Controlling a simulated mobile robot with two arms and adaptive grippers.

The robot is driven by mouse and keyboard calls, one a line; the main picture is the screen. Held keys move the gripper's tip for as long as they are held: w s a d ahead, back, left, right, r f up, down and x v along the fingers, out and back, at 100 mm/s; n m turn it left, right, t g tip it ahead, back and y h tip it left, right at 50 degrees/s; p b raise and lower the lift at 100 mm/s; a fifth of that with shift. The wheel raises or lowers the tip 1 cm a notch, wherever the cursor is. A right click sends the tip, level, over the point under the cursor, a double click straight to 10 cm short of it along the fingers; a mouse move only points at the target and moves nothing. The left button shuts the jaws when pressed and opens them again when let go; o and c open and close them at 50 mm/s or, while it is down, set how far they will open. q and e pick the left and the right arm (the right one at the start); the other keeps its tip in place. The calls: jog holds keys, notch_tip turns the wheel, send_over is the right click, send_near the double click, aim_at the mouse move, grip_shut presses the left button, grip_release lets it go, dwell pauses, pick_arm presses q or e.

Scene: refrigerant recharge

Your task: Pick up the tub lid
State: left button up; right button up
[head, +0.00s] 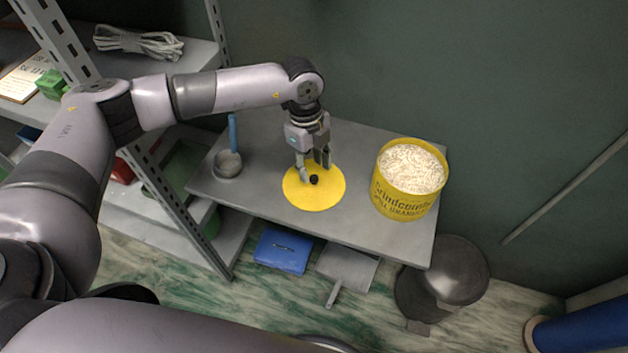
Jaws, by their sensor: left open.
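I cannot tell whether the fingers touch the knob or the lid. The yellow tub (400,205) stands open to the right of the lid, full of pale granules (411,168). My right gripper is not in view.
The grey table (345,228) also holds a scoop (229,163) with a blue handle at its left. A metal shelf rack with a coiled rope (138,42) stands to the left. Below are a blue box (283,250), a dustpan (347,266) and a dark bin (440,285).

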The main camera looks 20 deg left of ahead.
aim_at(314, 177)
pick_arm(q)
jog(key=shift+s+d+f, duration=0.15)
jog(key=shift+f, duration=1.4)
grip_shut()
